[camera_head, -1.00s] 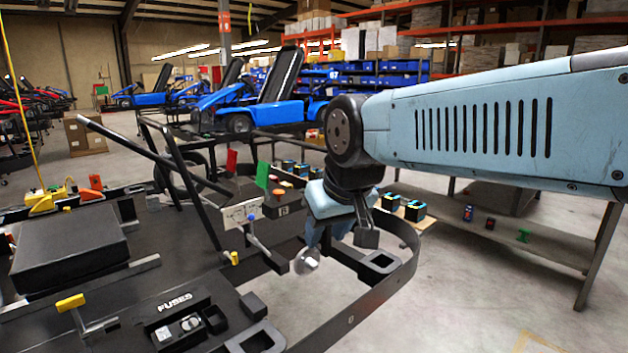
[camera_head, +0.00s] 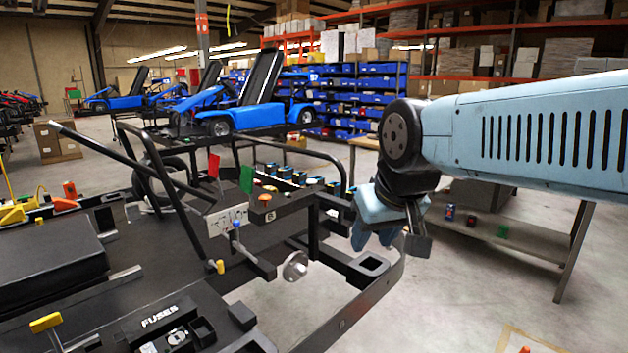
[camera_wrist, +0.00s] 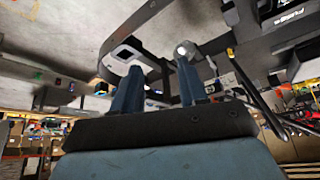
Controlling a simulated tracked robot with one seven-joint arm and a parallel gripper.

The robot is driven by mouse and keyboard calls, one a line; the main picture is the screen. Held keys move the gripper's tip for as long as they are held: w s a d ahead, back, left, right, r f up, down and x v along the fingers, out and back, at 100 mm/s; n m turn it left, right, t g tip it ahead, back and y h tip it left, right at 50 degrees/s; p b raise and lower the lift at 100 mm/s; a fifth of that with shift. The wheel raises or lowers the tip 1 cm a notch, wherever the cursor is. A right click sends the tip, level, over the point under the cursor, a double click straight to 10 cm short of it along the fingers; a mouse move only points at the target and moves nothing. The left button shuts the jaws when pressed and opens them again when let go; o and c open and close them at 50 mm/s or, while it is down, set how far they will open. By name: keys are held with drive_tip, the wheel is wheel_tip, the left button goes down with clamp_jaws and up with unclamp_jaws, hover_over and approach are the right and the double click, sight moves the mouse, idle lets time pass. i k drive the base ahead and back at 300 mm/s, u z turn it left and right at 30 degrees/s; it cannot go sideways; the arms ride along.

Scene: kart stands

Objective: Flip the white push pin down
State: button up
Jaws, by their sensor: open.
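A pale, round metal piece with a white centre (camera_head: 295,266) sits at the edge of the dark kart frame, below the panel with flags. It looks like the white push pin, but it is too small to tell its tilt. It also shows in the wrist view (camera_wrist: 184,49), just beyond the tip of the right finger. My gripper (camera_head: 375,238) is to the right of this piece and a little above it, apart from it in the head view. In the wrist view my gripper (camera_wrist: 156,78) has its two blue fingers spread with nothing between them.
The kart's curved bumper (camera_head: 375,290) runs below my gripper. A red flag (camera_head: 213,166) and a green flag (camera_head: 247,180) stand behind the pin. A yellow lever (camera_head: 46,323) and a fuse box (camera_head: 175,335) are at the front left. A bench (camera_head: 500,236) stands at right.

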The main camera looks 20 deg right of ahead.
sight(311, 182)
drive_tip(key=k, duration=1.35)
drive_tip(key=z, duration=0.2)
drive_tip(key=i, duration=0.65)
drive_tip(key=z, duration=0.55)
drive_tip(key=i, duration=1.25)
drive_tip(key=u, duration=0.6)
